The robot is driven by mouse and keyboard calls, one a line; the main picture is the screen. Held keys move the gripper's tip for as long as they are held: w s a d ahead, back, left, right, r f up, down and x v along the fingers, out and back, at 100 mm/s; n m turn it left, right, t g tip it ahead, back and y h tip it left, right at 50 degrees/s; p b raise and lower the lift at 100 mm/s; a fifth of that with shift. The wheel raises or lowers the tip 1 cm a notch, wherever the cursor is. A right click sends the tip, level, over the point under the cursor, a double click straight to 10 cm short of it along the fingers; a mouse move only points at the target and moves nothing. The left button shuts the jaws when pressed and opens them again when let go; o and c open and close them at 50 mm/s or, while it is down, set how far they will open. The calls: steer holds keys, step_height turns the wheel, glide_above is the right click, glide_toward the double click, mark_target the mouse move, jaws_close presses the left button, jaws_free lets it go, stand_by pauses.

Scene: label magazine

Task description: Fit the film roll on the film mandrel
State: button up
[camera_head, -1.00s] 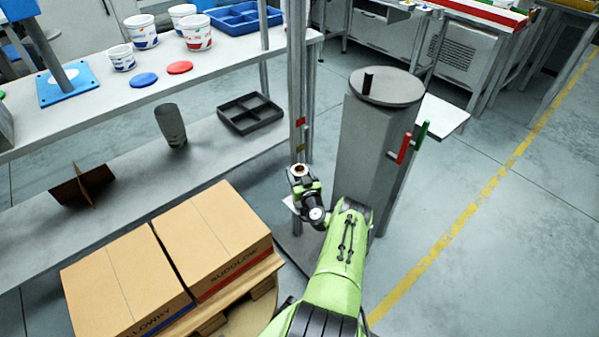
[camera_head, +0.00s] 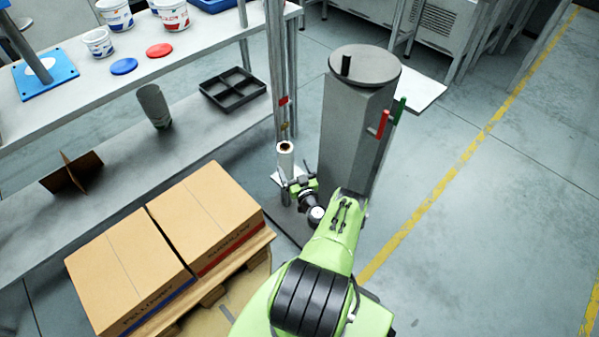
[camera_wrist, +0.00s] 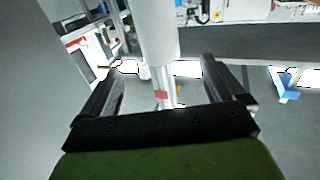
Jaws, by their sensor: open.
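The film roll (camera_head: 285,162) is a white upright cylinder with a brown core, at a small white ledge beside the shelf post. It also shows as a pale cylinder (camera_wrist: 155,32) at the top of the wrist view. My gripper (camera_head: 290,180) is open, just on the near side of the roll. In the wrist view its two black fingers (camera_wrist: 162,70) stand apart on either side of the roll in the picture; I see no contact. The film mandrel appears to be the short dark upright peg (camera_head: 346,66) on the round grey top (camera_head: 377,70) of the pillar. The peg is bare.
The grey pillar (camera_head: 350,135) stands right of the roll, with red (camera_head: 383,124) and green (camera_head: 399,112) handles on its side. The shelf post (camera_head: 279,70) is behind the roll. Cartons (camera_head: 205,215) on a pallet stand at the left. Floor to the right is clear.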

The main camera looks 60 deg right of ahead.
steer(key=b+v, duration=0.2)
steer(key=v, duration=0.4)
stand_by(0.6)
